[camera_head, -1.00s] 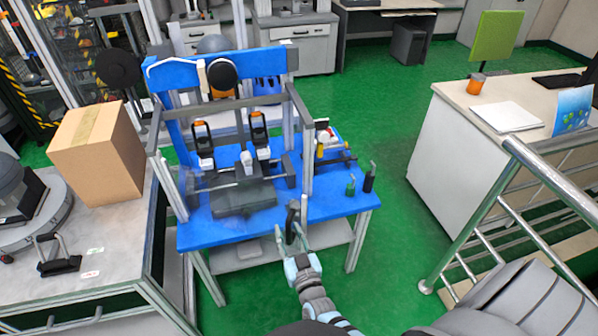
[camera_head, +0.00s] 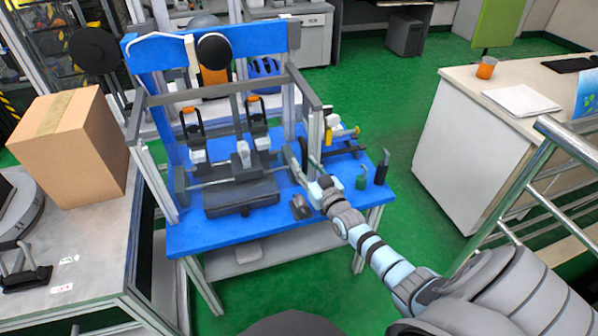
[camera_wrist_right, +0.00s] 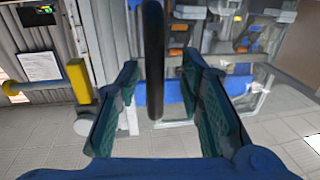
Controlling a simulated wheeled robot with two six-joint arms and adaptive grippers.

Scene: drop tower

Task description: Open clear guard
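The clear guard shows in the right wrist view as a see-through panel (camera_wrist_right: 252,104) at the right, with things visible through it. I cannot make out its outline in the head view. A black upright bar (camera_wrist_right: 154,60), which looks like a handle, stands between the fingers in the wrist view. My right gripper (camera_wrist_right: 158,95) is open, with a finger on each side of the bar and gaps between. In the head view my right gripper (camera_head: 303,160) is at the front right post of the tower frame (camera_head: 315,135). My left gripper is not in view.
The tower stands on a blue table (camera_head: 220,238). A dark object (camera_head: 300,206) lies near its front edge. A cardboard box (camera_head: 70,145) is on the left bench. A metal railing (camera_head: 520,190) is at right.

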